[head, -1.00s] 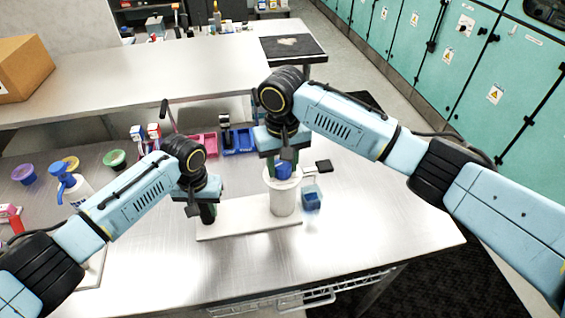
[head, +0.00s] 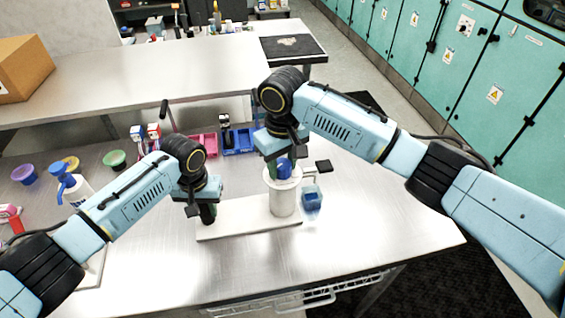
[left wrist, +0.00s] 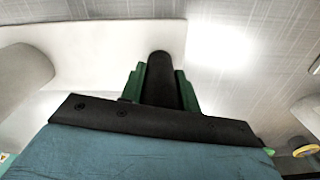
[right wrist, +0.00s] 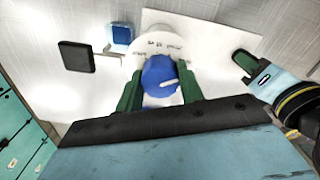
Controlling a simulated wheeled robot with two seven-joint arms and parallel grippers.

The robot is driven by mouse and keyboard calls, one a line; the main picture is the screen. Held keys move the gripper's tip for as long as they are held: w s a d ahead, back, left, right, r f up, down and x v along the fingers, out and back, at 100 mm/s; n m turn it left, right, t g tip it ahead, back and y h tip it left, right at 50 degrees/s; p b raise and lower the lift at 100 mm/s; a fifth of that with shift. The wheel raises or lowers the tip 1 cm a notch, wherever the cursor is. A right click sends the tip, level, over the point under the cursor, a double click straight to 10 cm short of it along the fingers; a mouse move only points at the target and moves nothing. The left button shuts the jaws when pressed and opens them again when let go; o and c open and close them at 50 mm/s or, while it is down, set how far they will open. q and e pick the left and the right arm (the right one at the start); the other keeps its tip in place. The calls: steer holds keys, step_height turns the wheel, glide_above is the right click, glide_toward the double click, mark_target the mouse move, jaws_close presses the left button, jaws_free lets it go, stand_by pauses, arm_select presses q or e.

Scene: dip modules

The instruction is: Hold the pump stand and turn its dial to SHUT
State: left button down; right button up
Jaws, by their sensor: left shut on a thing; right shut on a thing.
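The pump stand has a white base plate (head: 245,228), which also shows in the left wrist view (left wrist: 90,55). A white cylinder (head: 284,200) stands on it, with a blue dial (head: 284,171) on top. My right gripper (head: 283,166) is shut on the dial from above. In the right wrist view the dial (right wrist: 158,72) sits between the green fingers, with a pale mark on its face. Small dark lettering, too small to read, is on the white disc (right wrist: 160,36) around it. My left gripper (head: 207,214) is shut on a dark upright post (left wrist: 160,75) at the plate's left end.
A blue container (head: 312,200) and a black pad (head: 323,166) are right of the cylinder. Blue (head: 238,142) and red (head: 203,145) bins stand behind. A blue-topped bottle (head: 75,190) and several coloured cups are at left. The front of the table is clear.

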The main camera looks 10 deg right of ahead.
mark_target(282, 163)
steer(key=o, duration=1)
step_height(282, 163, up, 12)
steer(key=shift+r, duration=0.1)
arm_select(q)
steer(key=c, duration=0.9)
jaws_free()
steer(key=shift+c, duration=0.2)
